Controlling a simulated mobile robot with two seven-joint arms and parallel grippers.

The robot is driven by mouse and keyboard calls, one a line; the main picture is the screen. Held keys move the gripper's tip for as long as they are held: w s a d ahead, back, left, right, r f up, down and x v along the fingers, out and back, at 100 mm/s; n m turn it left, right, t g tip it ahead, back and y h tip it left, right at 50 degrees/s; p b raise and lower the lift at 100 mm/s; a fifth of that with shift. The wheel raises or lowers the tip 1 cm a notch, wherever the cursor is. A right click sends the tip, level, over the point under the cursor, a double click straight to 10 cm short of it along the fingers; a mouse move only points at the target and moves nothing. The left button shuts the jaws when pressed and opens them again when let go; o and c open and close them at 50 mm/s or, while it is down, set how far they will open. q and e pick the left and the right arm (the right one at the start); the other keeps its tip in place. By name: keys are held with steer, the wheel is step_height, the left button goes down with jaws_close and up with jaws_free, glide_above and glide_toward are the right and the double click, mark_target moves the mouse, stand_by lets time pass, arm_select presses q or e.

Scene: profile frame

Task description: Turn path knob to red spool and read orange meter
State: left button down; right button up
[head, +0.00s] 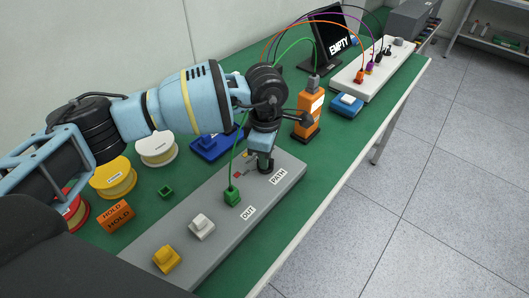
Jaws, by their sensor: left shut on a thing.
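The grey panel (232,232) lies on the green bench with a label PATH and a label OUT. My left gripper (264,158) reaches down over its far end and is shut on the dark path knob (265,168), which is mostly hidden by the fingers. Small red and yellow marks show beside the knob; its pointing direction cannot be made out. The red spool (74,213) stands at the left edge, partly hidden by my arm. The orange meter (309,103) stands upright beyond the gripper; its reading cannot be made out. My right gripper is not in view.
A green plug (232,196) with a green cable, a white button (201,226) and a yellow button (166,259) sit on the panel. Yellow (113,178) and white (157,150) spools and an orange HOLD block (115,216) stand left. A black screen (332,42) reads EMPTY.

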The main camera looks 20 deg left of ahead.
arm_select(q)
steer(key=n+p, duration=0.2)
steer(key=n, duration=0.2)
steer(key=shift+r, duration=0.2)
steer(key=shift+f+n+p, duration=0.1)
steer(key=shift+n+p, duration=0.25)
steer(key=shift+n, duration=0.65)
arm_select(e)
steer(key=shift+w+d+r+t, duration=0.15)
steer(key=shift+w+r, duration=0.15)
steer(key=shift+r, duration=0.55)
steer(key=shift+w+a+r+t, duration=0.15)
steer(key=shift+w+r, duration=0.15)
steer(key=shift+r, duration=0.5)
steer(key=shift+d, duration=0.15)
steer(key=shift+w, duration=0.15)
arm_select(q)
steer(key=c, duration=1.5)
jaws_free()
steer(key=shift+o, duration=0.3)
steer(key=shift+f, duration=0.1)
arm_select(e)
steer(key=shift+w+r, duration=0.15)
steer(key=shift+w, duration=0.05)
